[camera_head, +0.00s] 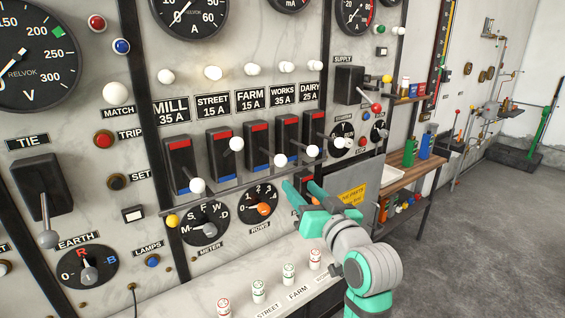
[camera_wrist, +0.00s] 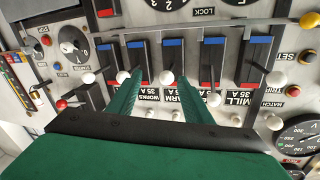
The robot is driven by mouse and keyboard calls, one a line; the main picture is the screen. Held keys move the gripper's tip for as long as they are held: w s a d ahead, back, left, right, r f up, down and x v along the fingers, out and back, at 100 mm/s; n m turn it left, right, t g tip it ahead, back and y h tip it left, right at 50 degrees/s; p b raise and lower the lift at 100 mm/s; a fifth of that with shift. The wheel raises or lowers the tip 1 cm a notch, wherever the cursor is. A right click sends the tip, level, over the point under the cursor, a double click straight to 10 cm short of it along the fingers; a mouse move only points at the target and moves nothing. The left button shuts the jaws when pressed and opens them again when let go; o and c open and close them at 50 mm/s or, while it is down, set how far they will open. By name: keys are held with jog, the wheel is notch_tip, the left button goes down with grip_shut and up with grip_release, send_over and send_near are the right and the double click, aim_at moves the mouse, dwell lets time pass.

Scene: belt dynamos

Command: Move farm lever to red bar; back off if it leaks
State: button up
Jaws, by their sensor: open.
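The farm lever has a white ball knob (camera_head: 280,160) and stands low, by the blue bar of its black block (camera_head: 255,148). A red bar (camera_head: 259,127) marks the block's top. The wrist view is upside down, with the blue bar (camera_wrist: 172,43) uppermost; there the farm knob (camera_wrist: 166,78) appears between my fingers. My gripper (camera_head: 303,190) is open, its fingers pointing at the panel below the farm and works levers. I cannot tell how far the fingertips (camera_wrist: 164,74) are from the knob. Part of the farm label and red bar is hidden behind a finger.
The works knob (camera_wrist: 123,77) is close beside one finger. The street knob (camera_head: 236,144) stands higher, while the mill knob (camera_head: 197,185) is low. A rail ending in a yellow ball (camera_head: 172,221) runs below the levers. Several capped fuses (camera_head: 289,272) stand on the ledge.

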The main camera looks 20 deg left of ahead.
aim_at(283, 164)
jog(key=shift+n+g, duration=0.3)
jog(key=shift+n, duration=0.1)
jog(key=w+a+r, duration=0.1)
jog(key=w+a, duration=0.1)
jog(key=w+a+r, duration=0.1)
jog(key=w+a, duration=0.2)
jog(key=w+a+r, duration=0.1)
jog(key=w+a, duration=0.1)
jog(key=a, duration=0.1)
jog(key=shift+w, duration=0.3)
jog(key=shift+d, duration=0.1)
grip_shut()
